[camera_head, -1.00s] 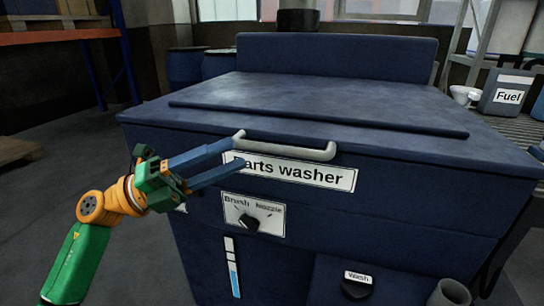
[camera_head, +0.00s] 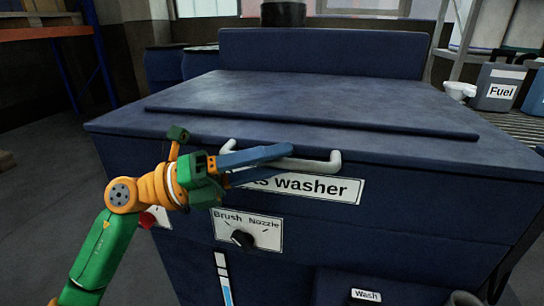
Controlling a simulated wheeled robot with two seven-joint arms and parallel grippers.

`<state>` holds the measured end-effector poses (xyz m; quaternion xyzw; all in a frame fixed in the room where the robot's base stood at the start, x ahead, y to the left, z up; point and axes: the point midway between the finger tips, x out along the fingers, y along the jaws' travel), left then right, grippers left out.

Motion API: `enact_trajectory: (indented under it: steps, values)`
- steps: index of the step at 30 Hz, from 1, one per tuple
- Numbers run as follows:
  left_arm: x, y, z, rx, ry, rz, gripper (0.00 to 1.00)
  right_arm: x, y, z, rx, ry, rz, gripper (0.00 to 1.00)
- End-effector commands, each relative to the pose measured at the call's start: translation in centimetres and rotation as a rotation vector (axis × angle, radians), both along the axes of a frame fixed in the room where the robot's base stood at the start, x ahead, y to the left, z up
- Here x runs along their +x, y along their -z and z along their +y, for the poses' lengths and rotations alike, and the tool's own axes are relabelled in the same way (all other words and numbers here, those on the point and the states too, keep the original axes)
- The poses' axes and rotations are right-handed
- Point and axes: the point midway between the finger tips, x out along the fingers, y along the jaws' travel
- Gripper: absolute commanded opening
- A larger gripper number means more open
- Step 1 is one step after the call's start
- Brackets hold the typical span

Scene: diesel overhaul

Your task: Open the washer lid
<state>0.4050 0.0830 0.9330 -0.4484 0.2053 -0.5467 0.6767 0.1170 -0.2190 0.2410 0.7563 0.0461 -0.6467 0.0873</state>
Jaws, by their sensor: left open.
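The parts washer (camera_head: 400,215) is a large dark blue cabinet in the middle of the head view. Its flat blue lid (camera_head: 310,98) is closed. A pale grey bar handle (camera_head: 318,164) sits on the front edge of the lid. My left gripper (camera_head: 285,162) is open, with its two blue fingers pointing right at the handle's left part. The upper finger overlaps the handle in the picture, and the lower finger is partly below it. I cannot tell whether they touch it. The fingers hide part of the handle and of the "Parts washer" label (camera_head: 325,189). My right gripper is not in view.
A Brush/Nozzle knob (camera_head: 243,238) and a Wash button label (camera_head: 366,295) are on the washer's front. A grey Fuel can (camera_head: 497,88) and a white cup (camera_head: 460,90) stand on the roller conveyor at the right. Open floor (camera_head: 50,200) lies at the left.

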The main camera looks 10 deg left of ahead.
Motion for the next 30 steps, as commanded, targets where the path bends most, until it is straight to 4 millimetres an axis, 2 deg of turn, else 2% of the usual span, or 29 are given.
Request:
enact_trajectory:
  steps: [2, 6, 7, 8, 30]
  values:
    - [0.0, 0.04, 0.02, 0.0, 0.0, 0.0, 0.5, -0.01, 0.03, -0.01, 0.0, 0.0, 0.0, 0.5]
    - [0.0, 0.05, 0.03, 0.0, 0.0, 0.001, 0.12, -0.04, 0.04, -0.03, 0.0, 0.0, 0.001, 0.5]
    - [0.0, 0.05, 0.03, 0.0, 0.0, 0.001, 0.04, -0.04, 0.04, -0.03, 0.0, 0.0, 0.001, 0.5]
    - [0.0, 0.06, 0.04, 0.0, 0.0, 0.001, 0.0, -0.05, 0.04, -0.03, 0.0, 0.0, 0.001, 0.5]
    - [0.01, 0.07, 0.05, 0.0, 0.0, 0.001, 0.0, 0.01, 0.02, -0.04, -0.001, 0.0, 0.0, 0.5]
